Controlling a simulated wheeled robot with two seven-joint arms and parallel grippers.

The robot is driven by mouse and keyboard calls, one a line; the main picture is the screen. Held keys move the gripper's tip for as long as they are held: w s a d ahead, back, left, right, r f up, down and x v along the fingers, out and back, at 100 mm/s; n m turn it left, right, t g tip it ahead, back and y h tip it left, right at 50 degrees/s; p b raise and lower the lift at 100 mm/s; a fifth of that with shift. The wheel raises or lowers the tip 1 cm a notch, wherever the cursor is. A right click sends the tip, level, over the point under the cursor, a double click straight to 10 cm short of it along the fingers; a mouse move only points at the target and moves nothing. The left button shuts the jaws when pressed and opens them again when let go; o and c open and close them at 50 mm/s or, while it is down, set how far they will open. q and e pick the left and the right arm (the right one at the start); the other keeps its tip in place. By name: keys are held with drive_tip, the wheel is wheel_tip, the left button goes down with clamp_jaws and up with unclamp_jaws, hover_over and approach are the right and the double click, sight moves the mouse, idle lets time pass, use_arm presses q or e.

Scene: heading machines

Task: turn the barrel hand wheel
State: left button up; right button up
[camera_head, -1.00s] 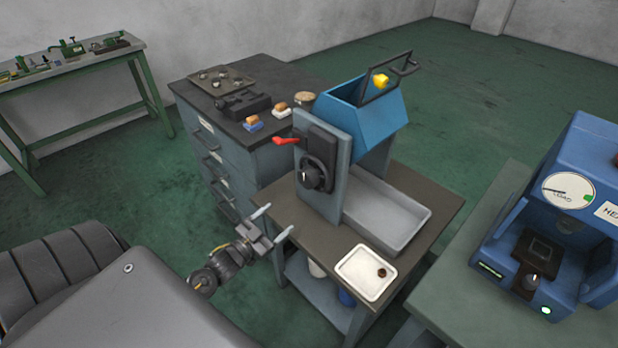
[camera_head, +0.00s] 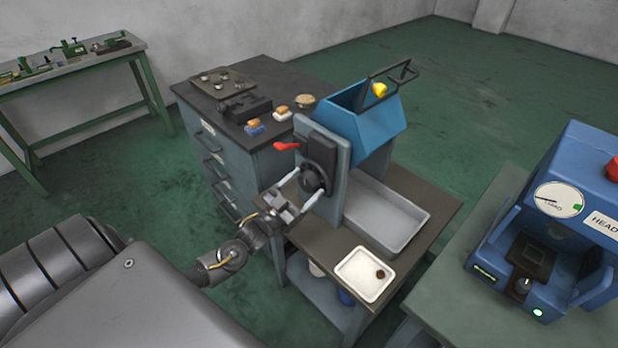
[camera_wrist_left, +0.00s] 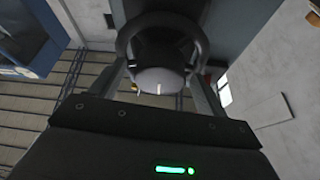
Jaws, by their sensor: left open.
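The barrel hand wheel (camera_head: 316,176) is a dark round wheel on the grey upright plate of the barrel machine, partly hidden by my gripper in the head view. In the left wrist view, the black wheel rim (camera_wrist_left: 160,18) and a paler hub (camera_wrist_left: 160,80) lie ahead. My left gripper (camera_head: 310,181) is open in front of the wheel. In the left wrist view, the fingers of the left gripper (camera_wrist_left: 160,88) stand on either side of the wheel; I cannot tell if they touch it. The blue barrel (camera_head: 370,128) sits behind the plate. My right gripper is not in view.
A red lever (camera_head: 287,146) sticks out left of the wheel. A grey tray (camera_head: 412,222) and a white dish (camera_head: 348,272) sit on the brown bench (camera_head: 425,192). A drawer cabinet (camera_head: 222,165) stands behind left. A blue heading machine (camera_head: 590,190) stands at right.

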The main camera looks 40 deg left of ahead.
use_arm(q)
drive_tip(key=shift+x, duration=1.05)
drive_tip(key=c, duration=1)
drive_tip(key=shift+o, duration=0.2)
